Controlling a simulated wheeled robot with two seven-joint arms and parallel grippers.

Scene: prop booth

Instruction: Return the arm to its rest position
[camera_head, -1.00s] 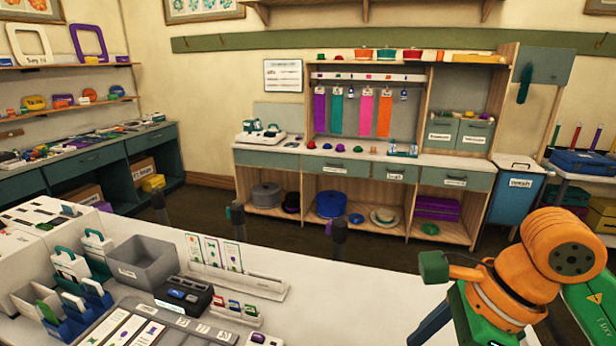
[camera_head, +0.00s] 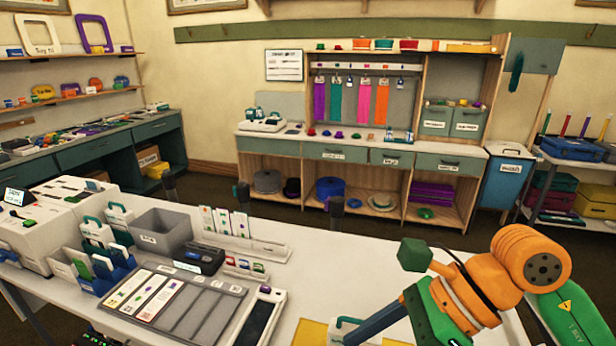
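My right arm (camera_head: 478,283), with orange joints and green links, comes in at the lower right over the end of the white table (camera_head: 330,260). It is bent, with a green block on its left side and a dark blue bar running down to the left. No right gripper fingers show in the picture, so I cannot see whether they hold anything. My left arm and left gripper are out of view.
On the table stand a grey bin (camera_head: 160,232), a card rack (camera_head: 240,240), a grey tray with strips (camera_head: 182,306) and a black-screened device (camera_head: 256,315). A yellow sheet (camera_head: 312,334) lies near the blue bar. The table's middle is clear. A shelf unit (camera_head: 395,185) stands behind.

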